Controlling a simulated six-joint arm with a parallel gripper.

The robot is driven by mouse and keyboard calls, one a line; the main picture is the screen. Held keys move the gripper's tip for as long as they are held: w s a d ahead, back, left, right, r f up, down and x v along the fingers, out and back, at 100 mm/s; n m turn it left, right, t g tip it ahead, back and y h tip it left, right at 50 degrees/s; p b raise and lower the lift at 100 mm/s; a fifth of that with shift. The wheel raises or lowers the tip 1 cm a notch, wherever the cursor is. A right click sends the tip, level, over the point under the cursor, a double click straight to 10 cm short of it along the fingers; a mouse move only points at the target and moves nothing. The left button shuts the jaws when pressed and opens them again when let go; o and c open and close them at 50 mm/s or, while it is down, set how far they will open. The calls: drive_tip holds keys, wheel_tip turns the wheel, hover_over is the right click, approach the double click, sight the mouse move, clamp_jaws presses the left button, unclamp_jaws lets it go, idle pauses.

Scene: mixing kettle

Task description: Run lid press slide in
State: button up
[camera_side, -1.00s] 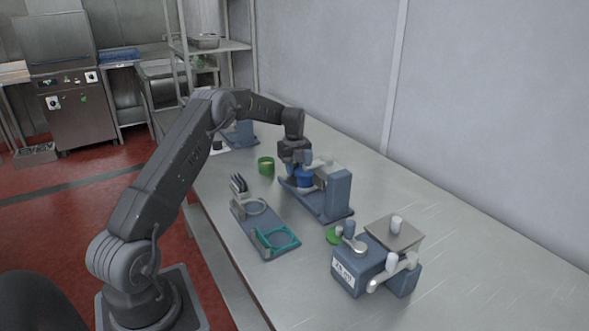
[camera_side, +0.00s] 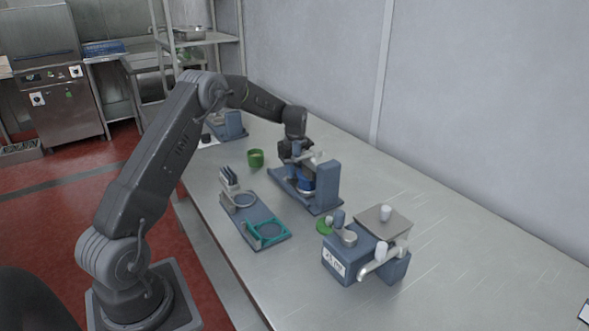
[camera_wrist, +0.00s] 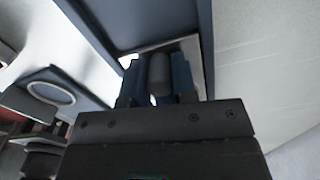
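The lid press is a blue-grey stand with an upright block (camera_side: 327,186) on a long base, in the middle of the side view. A blue round pot (camera_side: 306,184) sits on the base, close beside the block and under my gripper (camera_side: 298,160). In the wrist view, a grey rounded handle (camera_wrist: 159,76) stands between the two fingers of my gripper (camera_wrist: 159,88), which appear closed against its sides. The fingertips are partly hidden in the side view. A pale lever (camera_side: 319,157) shows at the top of the press.
A labelled blue-grey box (camera_side: 342,262) with knobs and a lever stands at the front right.

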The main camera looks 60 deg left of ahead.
drive_tip(key=o, duration=0.4)
drive_tip(key=shift+r, duration=0.1)
wheel_tip(320, 180, up, 14)
drive_tip(key=shift+f, duration=0.15)
idle(0.3)
drive_tip(key=a+n+h, duration=0.1)
drive_tip(key=s+a+n+h, duration=0.1)
drive_tip(key=n, duration=0.1)
drive_tip(key=a+n+t+h, duration=0.1)
drive_tip(key=a+n, duration=0.1)
drive_tip(key=shift+s+f, duration=0.35)
drive_tip(key=shift+n+t+h, duration=0.3)
drive_tip(key=shift+n+h, duration=0.2)
drive_tip(key=shift+n, duration=0.1)
drive_tip(key=x, duration=1.3)
drive_tip(key=shift+a+f, duration=0.2)
drive_tip(key=shift+a, duration=0.05)
